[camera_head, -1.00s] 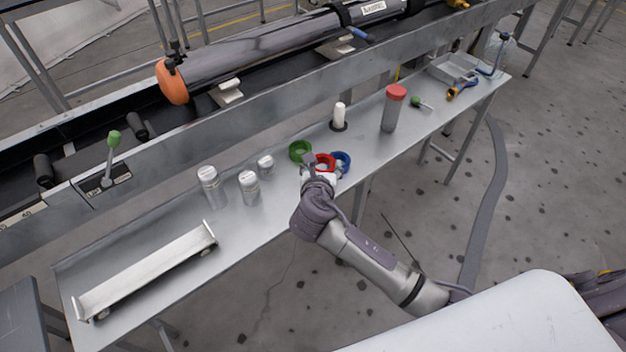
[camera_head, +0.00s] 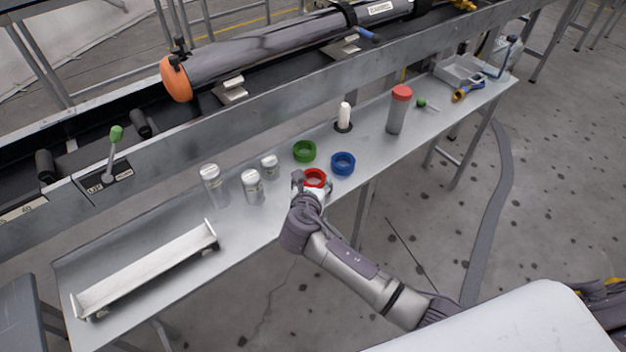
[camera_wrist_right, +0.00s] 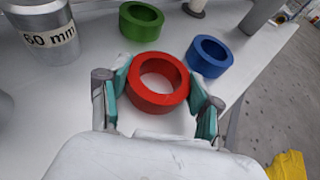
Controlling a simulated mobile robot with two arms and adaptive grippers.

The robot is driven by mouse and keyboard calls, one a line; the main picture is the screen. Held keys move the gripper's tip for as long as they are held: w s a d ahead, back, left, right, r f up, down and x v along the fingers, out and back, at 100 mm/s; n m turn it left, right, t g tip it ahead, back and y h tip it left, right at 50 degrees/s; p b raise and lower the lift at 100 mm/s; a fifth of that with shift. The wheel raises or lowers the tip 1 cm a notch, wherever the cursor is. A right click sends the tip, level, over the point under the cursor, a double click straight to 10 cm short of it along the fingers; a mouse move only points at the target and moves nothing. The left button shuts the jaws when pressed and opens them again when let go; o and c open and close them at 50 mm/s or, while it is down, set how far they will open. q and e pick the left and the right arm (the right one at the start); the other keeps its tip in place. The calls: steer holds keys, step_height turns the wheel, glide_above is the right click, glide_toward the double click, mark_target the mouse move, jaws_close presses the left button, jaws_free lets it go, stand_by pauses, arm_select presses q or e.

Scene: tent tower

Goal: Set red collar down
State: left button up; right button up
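The red collar (camera_head: 314,177) is a thick ring near the front edge of the metal bench. In the right wrist view the red collar (camera_wrist_right: 158,102) sits between the teal finger pads of my right gripper (camera_wrist_right: 160,92), which appear to touch it on both sides. The right gripper (camera_head: 308,184) is low over the bench; whether the collar touches the surface I cannot tell. The green collar (camera_head: 304,151) lies behind it, and the blue collar (camera_head: 343,163) lies to its right, apart from it. My left gripper is not in view.
Several silver cylinders (camera_head: 252,187) stand left of the collars. A white peg on a dark base (camera_head: 344,116) and a red-capped tube (camera_head: 397,112) stand behind and right. A metal rack (camera_head: 150,268) lies at the left. The bench between blue collar and tube is clear.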

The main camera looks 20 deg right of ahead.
steer(key=o, duration=0.4)
steer(key=shift+c, duration=0.2)
steer(key=shift+r, duration=0.2)
steer(key=p+v, duration=0.1)
steer(key=v, duration=1.1)
steer(key=shift+p, duration=0.3)
steer(key=shift+f, duration=0.1)
